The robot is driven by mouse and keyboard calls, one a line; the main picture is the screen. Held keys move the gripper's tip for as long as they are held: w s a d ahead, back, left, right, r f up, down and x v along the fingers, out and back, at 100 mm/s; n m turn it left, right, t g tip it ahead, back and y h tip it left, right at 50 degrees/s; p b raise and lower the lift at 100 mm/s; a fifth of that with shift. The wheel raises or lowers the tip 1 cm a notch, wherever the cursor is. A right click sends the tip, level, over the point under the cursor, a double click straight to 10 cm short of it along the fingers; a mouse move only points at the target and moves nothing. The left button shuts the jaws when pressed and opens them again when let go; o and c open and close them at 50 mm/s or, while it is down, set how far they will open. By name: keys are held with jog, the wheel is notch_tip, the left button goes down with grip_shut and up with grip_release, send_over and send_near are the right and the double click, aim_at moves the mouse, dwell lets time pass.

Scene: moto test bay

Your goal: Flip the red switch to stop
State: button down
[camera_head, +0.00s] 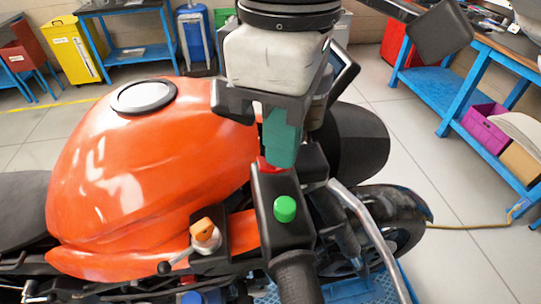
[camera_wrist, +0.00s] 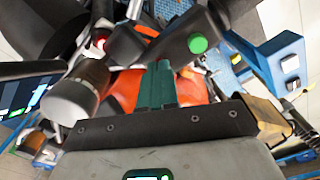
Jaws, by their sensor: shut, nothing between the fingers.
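The red switch (camera_head: 266,165) shows as a small patch of red on the black handlebar control housing, mostly hidden behind my fingertips in the head view. In the wrist view it is a red spot (camera_wrist: 100,42) at the upper left, beside the black housing. My gripper (camera_head: 281,163) has its teal fingers pressed together, with nothing between them. It hangs over the housing, close to the switch; I cannot tell whether it touches. In the wrist view the closed fingers (camera_wrist: 160,66) point up the picture, to the right of the red spot. The switch's position cannot be made out.
A green button (camera_head: 285,209) sits on the same housing, nearer the black grip (camera_head: 296,278). A metal lever (camera_head: 362,221) runs alongside on the right. An orange key-like knob (camera_head: 203,229) and the orange tank (camera_head: 150,180) are to the left. A blue workbench (camera_head: 455,100) stands at right.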

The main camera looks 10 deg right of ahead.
notch_tip(320, 180, up, 7)
jog(key=p, duration=0.7)
dwell(0.3)
dwell(0.5)
